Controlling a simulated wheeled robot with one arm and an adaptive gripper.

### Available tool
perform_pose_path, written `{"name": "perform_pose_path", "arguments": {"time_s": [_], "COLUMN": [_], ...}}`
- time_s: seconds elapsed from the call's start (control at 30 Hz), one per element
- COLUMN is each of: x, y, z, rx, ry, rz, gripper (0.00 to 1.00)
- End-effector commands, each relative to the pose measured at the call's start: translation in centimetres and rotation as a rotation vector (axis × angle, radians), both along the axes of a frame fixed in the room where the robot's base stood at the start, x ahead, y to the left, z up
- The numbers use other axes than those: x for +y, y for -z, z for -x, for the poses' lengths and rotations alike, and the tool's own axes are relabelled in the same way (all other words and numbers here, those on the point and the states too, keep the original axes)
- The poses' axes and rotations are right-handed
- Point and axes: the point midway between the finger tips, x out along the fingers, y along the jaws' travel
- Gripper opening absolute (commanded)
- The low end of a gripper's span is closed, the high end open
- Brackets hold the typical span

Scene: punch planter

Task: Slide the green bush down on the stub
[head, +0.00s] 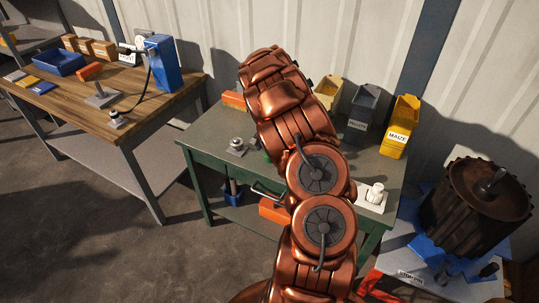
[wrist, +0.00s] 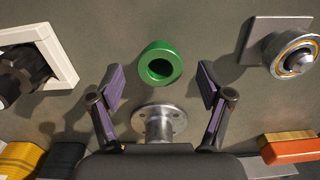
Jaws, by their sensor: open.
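The green bush (wrist: 146,64) is a short thick ring with a dark bore, at the upper middle of the wrist view. In the head view only a sliver of green (head: 266,156) shows beside my arm. My gripper (wrist: 160,82) is open and empty, its two purple-padded fingers spread wide. The bush shows beyond the fingertips, near the middle of the gap, and no finger touches it. A metal stub (wrist: 158,122) on a round flange with holes shows below the bush, between the fingers. It is apart from the bush, and my gripper's body partly hides its lower end.
A bearing on a square plate (wrist: 262,38) is at right in the wrist view, and a white square frame (wrist: 60,50) at left. Orange and yellow blocks lie at the lower edges. Yellow (head: 400,125) and grey bins line the back of the green table (head: 205,135).

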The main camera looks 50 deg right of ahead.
Motion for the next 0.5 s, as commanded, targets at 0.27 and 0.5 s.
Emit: {"name": "perform_pose_path", "arguments": {"time_s": [0.27, 0.5], "x": [0.1, 0.1], "y": [2.4, 2.4], "z": [0.1, 0.1], "rx": [0.003, 0.003], "ry": [0.0, 0.0], "rz": [-0.003, -0.002], "gripper": [0.79, 0.7]}}
